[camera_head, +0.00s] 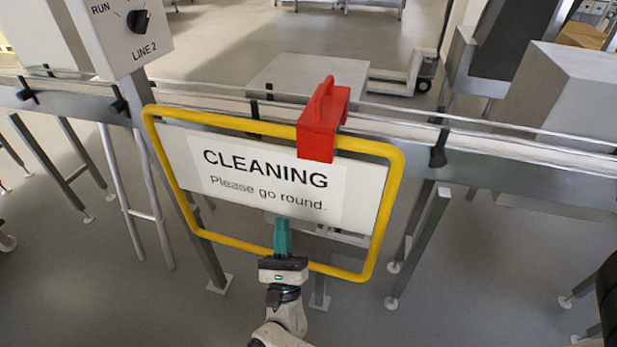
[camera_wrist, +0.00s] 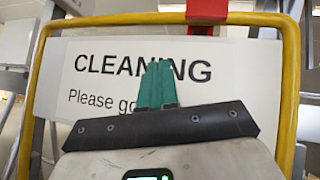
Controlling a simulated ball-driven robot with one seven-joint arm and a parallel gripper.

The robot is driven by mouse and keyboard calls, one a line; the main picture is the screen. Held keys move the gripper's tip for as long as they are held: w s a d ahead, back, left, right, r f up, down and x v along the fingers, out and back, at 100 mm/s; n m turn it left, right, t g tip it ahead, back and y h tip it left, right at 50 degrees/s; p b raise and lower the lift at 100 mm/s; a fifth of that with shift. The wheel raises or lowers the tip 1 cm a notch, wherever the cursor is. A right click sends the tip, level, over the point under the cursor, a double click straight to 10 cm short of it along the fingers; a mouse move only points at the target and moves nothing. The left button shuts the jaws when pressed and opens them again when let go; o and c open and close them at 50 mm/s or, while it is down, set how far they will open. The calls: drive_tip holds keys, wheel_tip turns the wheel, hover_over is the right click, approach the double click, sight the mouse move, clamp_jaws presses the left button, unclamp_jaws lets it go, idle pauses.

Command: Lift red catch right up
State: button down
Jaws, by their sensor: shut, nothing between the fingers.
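The red catch (camera_head: 322,122) sits over the top bar of a yellow frame, right of its middle, with a raised handle on top. The yellow frame (camera_head: 396,190) holds a white sign (camera_head: 262,180) reading "CLEANING Please go round." My gripper (camera_head: 281,225) has teal fingers, shut and empty, in front of the sign's lower part and below the catch. In the wrist view the fingertips (camera_wrist: 158,68) stand before the sign's lettering. The lower part of the red catch (camera_wrist: 206,10) shows at the top edge of that view; its handle is out of sight there.
A conveyor with side rails (camera_head: 470,148) runs behind the frame, on metal legs. A control box (camera_head: 125,30) with a knob marked RUN and LINE 2 stands at upper left. A grey machine block (camera_head: 560,90) stands at right. Open floor lies in front.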

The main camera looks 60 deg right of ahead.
drive_tip(key=shift+s+d+f+m+g+h, duration=0.2)
drive_tip(key=shift+s+m+g+h, duration=0.5)
drive_tip(key=shift+m+g, duration=0.55)
drive_tip(key=shift+s+d+f+m+g+h, duration=0.15)
drive_tip(key=shift+s+m+g+h, duration=0.5)
drive_tip(key=shift+m+g, duration=0.6)
drive_tip(key=shift+s+d+f+m+g+h, duration=0.2)
drive_tip(key=shift+s+m+g+h, duration=0.3)
drive_tip(key=shift+m+g+h, duration=0.55)
drive_tip(key=shift+m, duration=0.35)
drive_tip(key=shift+s+a+r+p+x, duration=0.1)
drive_tip(key=shift+a+r+p+x, duration=0.2)
drive_tip(key=shift+p+x, duration=1.45)
drive_tip(key=shift+s+a+r+p+x, duration=0.2)
drive_tip(key=shift+p+x, duration=0.55)
drive_tip(key=shift+x, duration=1.85)
drive_tip(key=shift+a+r+p+x, duration=0.35)
drive_tip(key=shift+p+x, duration=0.9)
drive_tip(key=shift+x, duration=0.95)
drive_tip(key=shift+w+y, duration=0.1)
drive_tip(key=shift+y, duration=0.2)
